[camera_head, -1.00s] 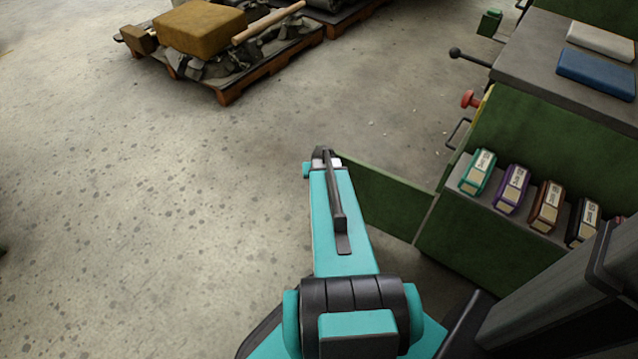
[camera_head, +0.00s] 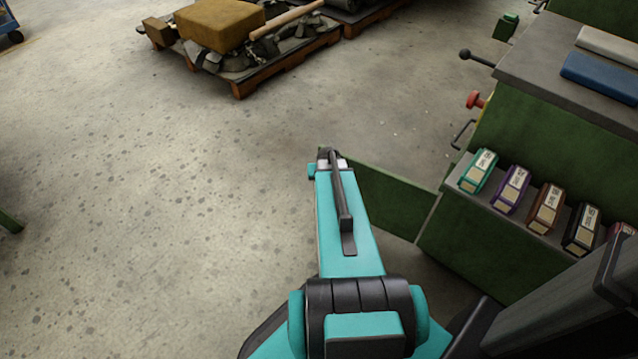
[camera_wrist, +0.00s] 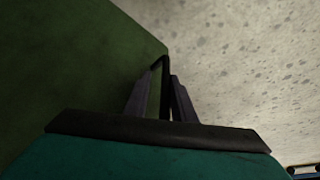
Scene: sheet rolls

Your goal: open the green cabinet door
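The green cabinet door (camera_head: 385,195) stands swung out from the green cabinet (camera_head: 475,250), its free end at my gripper. In the wrist view the door (camera_wrist: 75,65) fills the left side as a dark green panel. A thin black handle (camera_wrist: 158,63) sits near the door's edge. My gripper (camera_wrist: 161,78) has one finger on each side of the handle bar, and the fingers look closed on it. In the head view my gripper (camera_head: 328,155) is at the door's far end, and my arm hides the handle.
Labelled boxes (camera_head: 512,188) stand on the cabinet's ledge. The grey top (camera_head: 560,85) carries a blue item (camera_head: 600,77). A red knob (camera_head: 474,99) and a black ball lever (camera_head: 465,55) stick out. A loaded pallet (camera_head: 240,85) lies ahead.

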